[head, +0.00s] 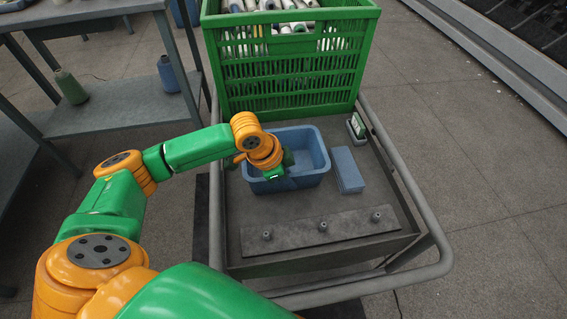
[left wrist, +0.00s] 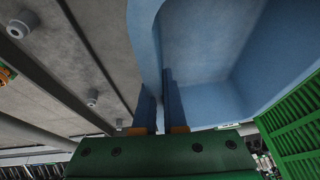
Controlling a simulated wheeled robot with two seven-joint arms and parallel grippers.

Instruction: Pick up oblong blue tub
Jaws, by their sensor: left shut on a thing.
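The oblong blue tub (head: 314,158) sits on the grey cart top, in front of the green crate. It looks empty. My left gripper (head: 274,174) is at the tub's near left side and hides part of its rim. In the left wrist view the tub (left wrist: 215,85) fills the upper right, and the two fingers of my left gripper (left wrist: 160,112) are shut on its wall, one on each side. I cannot tell whether the tub touches the cart top. My right gripper is not in view.
The green crate (head: 290,75) full of pale cones stands behind the tub. A blue block (head: 347,170) lies close to its right. A plate with pegs (head: 320,234) lies in front. A rail (head: 405,185) edges the cart. A shelf (head: 125,103) stands left.

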